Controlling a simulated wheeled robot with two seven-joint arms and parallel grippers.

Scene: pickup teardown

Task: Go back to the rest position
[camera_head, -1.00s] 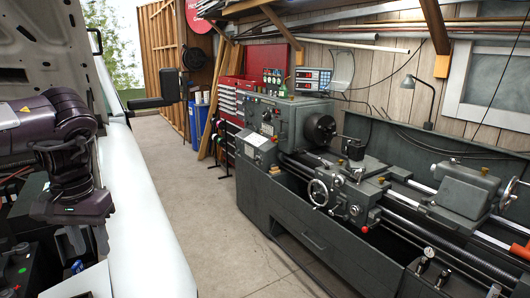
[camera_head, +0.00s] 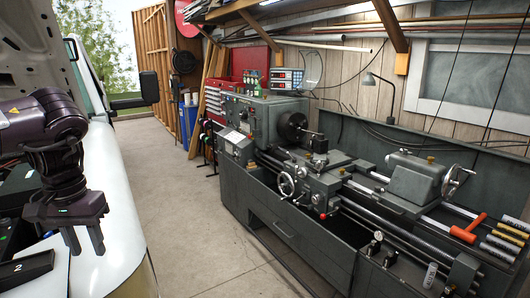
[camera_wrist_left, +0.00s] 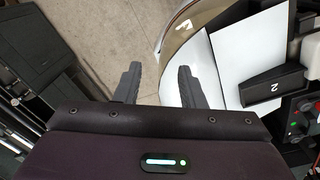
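My left gripper (camera_head: 84,240) hangs fingers-down at the left of the head view, over the edge of the white pickup's fender (camera_head: 112,215). In the left wrist view its two fingers (camera_wrist_left: 157,85) are apart with nothing between them, and bare concrete floor shows beyond. A black box marked "2" (camera_head: 25,268) lies at the lower left, beside the gripper and not touching it. It also shows at the right of the left wrist view (camera_wrist_left: 272,86). My right gripper is not in view.
A large grey lathe (camera_head: 300,190) fills the right side. Red-handled and yellow-ended tools (camera_head: 465,230) lie at its right end. The concrete floor (camera_head: 205,230) between pickup and lathe is clear. The truck's side mirror (camera_head: 135,92) juts over the floor. A red tool chest (camera_head: 218,105) stands behind.

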